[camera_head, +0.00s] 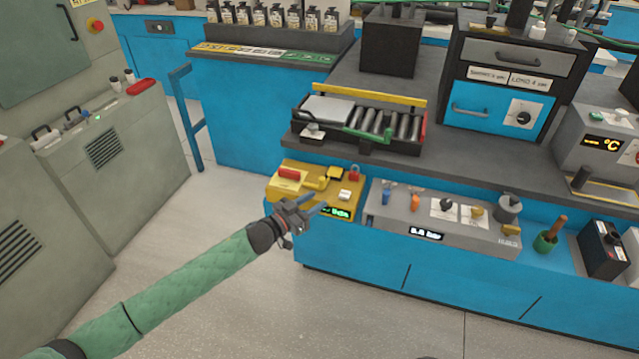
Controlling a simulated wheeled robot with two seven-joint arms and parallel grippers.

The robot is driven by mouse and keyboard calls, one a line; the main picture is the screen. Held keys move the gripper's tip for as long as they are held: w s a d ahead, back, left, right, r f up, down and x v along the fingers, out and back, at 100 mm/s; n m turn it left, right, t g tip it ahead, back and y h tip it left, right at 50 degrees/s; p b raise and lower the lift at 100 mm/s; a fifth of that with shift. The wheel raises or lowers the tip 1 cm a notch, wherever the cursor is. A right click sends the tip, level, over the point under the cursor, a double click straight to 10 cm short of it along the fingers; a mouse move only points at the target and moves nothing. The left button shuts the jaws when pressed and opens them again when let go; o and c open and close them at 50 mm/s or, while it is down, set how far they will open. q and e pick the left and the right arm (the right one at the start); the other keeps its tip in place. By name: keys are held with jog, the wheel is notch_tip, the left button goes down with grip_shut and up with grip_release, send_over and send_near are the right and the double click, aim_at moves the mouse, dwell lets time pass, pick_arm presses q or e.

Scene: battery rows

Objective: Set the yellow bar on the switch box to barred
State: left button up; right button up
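The yellow switch box (284,194) sits on the front ledge of the blue bench, left of the grey control panel. On its top are a red handle (289,174), a small yellow bar (315,184), a white switch (345,195) and a red part at the back right. A green lit display (336,211) is on its front; I cannot read it. The position of the yellow bar is too small to tell. My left gripper (319,202) is at the near front edge of the box, in front of it in the picture, fingers apart and empty. It hides part of the box front. My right gripper is out of view.
The grey control panel (388,222) with knobs and a display stands right of the box. A roller tray (355,149) is on the bench top behind, with a yellow rail (370,92). Grey cabinets (115,160) stand at left; the floor between is clear.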

aim_at(322, 187)
pick_arm(q)
jog(key=shift+w+a+r+m+g+h, duration=0.25)
jog(key=shift+w+a+m+g+h, duration=0.35)
jog(key=shift+w+a+m+g, duration=0.35)
jog(key=shift+w+a+r+m+g+h, duration=0.2)
jog(key=shift+w+a+m+g+h, duration=0.5)
jog(key=shift+w+a+g, duration=0.4)
jog(key=shift+w+d+r, duration=0.1)
jog(key=shift+w+d, duration=0.1)
jog(key=shift+d, duration=0.3)
jog(key=p+x, duration=0.1)
jog(key=x, duration=0.4)
jog(key=shift+w+d, duration=0.1)
jog(key=shift+w+d+p, duration=0.25)
jog(key=shift+d+p, duration=0.1)
jog(key=shift+d, duration=0.15)
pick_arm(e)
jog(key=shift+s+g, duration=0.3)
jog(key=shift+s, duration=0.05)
pick_arm(q)
jog(key=shift+c, duration=0.2)
